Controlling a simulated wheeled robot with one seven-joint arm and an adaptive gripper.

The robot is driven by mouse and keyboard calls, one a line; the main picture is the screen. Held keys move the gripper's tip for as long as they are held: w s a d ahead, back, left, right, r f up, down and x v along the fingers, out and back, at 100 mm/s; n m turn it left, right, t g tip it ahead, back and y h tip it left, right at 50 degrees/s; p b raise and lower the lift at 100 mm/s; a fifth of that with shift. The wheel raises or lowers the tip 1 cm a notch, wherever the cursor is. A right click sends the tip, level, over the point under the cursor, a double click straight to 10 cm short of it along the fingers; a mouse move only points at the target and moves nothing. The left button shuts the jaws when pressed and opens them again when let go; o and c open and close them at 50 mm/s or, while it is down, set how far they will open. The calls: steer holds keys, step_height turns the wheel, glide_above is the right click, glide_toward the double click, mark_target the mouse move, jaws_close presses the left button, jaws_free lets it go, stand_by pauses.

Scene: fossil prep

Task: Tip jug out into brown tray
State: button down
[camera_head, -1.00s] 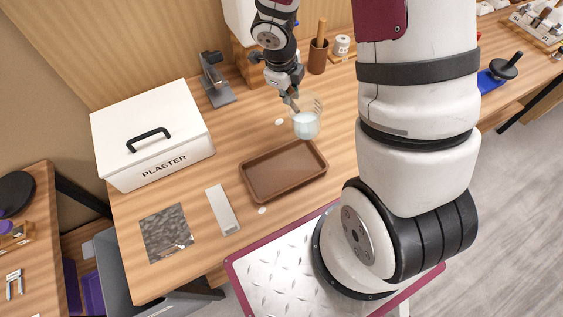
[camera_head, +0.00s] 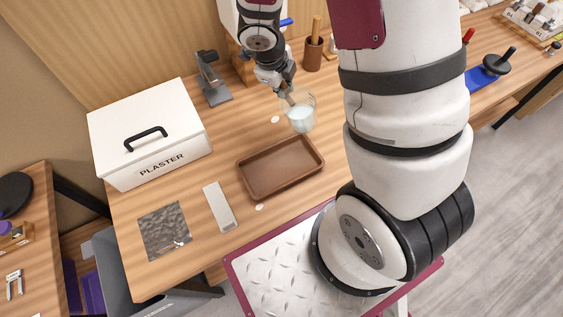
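The jug (camera_head: 300,118) is a clear vessel with pale bluish-white contents in its lower part. It is at the far right corner of the brown tray, and I cannot tell how high it is above the table. My gripper (camera_head: 288,98) is at the jug's upper left side, and its fingers look closed on the jug's wall or handle; the grip itself is small and partly hidden. The brown tray (camera_head: 243,170) is a shallow rectangle lying flat on the bench, and it looks empty. The jug looks roughly upright.
A white plaster box (camera_head: 150,125) stands at the left. A grey stand (camera_head: 213,85) and a brown cup with a handle in it (camera_head: 313,55) are at the back. A pale block (camera_head: 219,206) and a dark textured slab (camera_head: 164,231) lie left of the tray.

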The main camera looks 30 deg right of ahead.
steer(key=shift+r+p, duration=0.65)
steer(key=shift+r, duration=0.95)
steer(key=shift+w+d+r, duration=0.15)
steer(key=shift+r, duration=2.05)
steer(key=shift+f, duration=0.15)
steer(key=shift+w+f+h+b, duration=0.1)
steer(key=shift+f+h+b, duration=0.2)
steer(key=shift+f+b, duration=0.4)
steer(key=shift+d+f+t+h+b, duration=0.1)
steer(key=shift+f+t+h+b, duration=0.3)
steer(key=shift+f+b, duration=1.55)
steer(key=shift+f+h+b, duration=0.3)
steer(key=shift+f+b, duration=0.3)
steer(key=shift+b, duration=0.05)
steer(key=shift+f+t, duration=0.2)
steer(key=shift+t, duration=0.2)
